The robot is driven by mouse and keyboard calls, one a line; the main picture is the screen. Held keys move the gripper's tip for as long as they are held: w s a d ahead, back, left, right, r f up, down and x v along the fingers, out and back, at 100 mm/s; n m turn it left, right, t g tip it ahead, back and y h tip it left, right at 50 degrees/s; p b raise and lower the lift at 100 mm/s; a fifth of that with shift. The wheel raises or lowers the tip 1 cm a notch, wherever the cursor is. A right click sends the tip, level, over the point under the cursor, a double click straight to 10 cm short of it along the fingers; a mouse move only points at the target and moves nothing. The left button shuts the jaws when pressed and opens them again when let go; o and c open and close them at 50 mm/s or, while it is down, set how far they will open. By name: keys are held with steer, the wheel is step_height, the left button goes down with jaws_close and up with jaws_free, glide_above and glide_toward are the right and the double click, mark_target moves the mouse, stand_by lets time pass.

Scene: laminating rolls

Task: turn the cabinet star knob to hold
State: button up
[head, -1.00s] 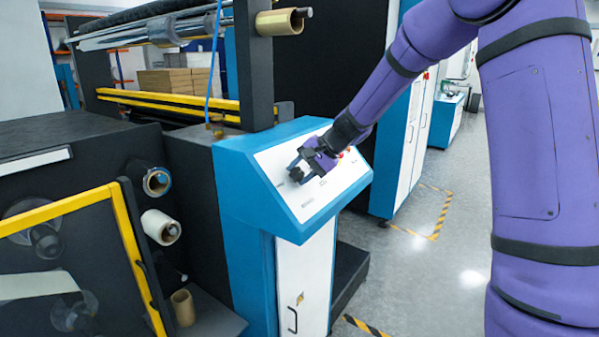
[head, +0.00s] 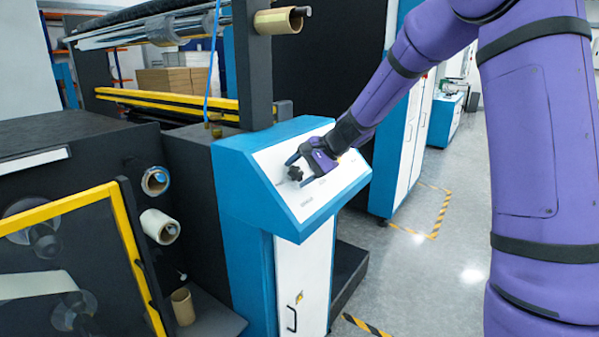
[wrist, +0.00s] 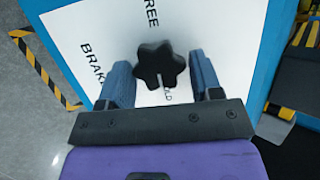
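The black star knob (wrist: 160,64) sits on the white sloped panel, and it also shows in the head view (head: 295,173). A pale pointer mark on the knob points towards the bottom of the wrist view, close beside a partly hidden label (wrist: 166,95) ending in "OLD". "FREE" (wrist: 151,14) is printed at the top and "BRAKE" (wrist: 92,62) at the left.
The blue cabinet (head: 245,230) carries the panel. A large machine with a yellow-edged guard (head: 125,235) and roll cores (head: 160,226) stands to the left. Open grey floor (head: 430,270) lies to the right, with yellow-black tape.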

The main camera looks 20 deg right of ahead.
steer(key=shift+o, duration=0.3)
steer(key=v, duration=1.1)
steer(key=shift+a, duration=0.1)
